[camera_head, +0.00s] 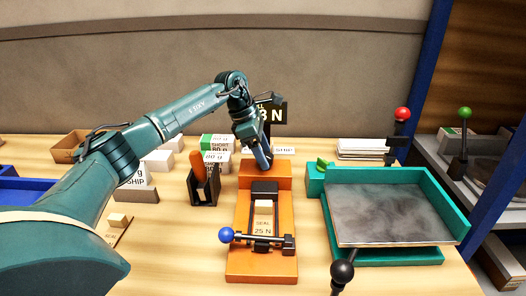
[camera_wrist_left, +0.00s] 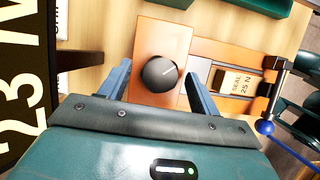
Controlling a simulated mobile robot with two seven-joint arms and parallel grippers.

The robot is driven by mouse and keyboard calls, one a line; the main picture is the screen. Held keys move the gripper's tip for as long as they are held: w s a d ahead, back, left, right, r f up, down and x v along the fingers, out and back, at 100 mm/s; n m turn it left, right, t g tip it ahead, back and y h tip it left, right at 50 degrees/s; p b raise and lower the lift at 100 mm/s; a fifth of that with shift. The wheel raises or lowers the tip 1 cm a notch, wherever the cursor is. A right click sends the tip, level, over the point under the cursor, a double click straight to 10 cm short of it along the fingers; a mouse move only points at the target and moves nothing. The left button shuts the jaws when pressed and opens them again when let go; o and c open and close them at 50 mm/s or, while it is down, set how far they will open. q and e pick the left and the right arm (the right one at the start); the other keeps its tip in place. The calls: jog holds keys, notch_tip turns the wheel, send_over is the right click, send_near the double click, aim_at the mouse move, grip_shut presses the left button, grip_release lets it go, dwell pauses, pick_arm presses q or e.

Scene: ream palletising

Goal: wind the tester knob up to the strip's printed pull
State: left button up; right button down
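The orange tester (camera_head: 262,265) stands on the table with a clamped strip (camera_head: 263,222) that reads "SEAL 25 N". The strip also shows in the left wrist view (camera_wrist_left: 238,84). The dark round knob (camera_wrist_left: 160,73) with a pale pointer line sits on the tester's raised end; my gripper hides it in the head view. The black display (camera_wrist_left: 22,90) reads "23 N" in the left wrist view and is partly covered in the head view (camera_head: 278,112). My left gripper (camera_head: 262,160) is over the knob, its fingers apart on either side with gaps visible. My right gripper is out of view.
A blue-ball clamp lever (camera_head: 226,235) crosses the tester's front. A teal tray (camera_head: 393,258) with a grey plate stands to the right. A dark holder with an orange handle (camera_head: 203,186) stands close on the left. Paper reams and small cards lie behind.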

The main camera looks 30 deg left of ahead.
pick_arm(q)
jog(key=shift+o, duration=0.2)
jog(key=v, duration=1.3)
jog(key=shift+a, duration=0.1)
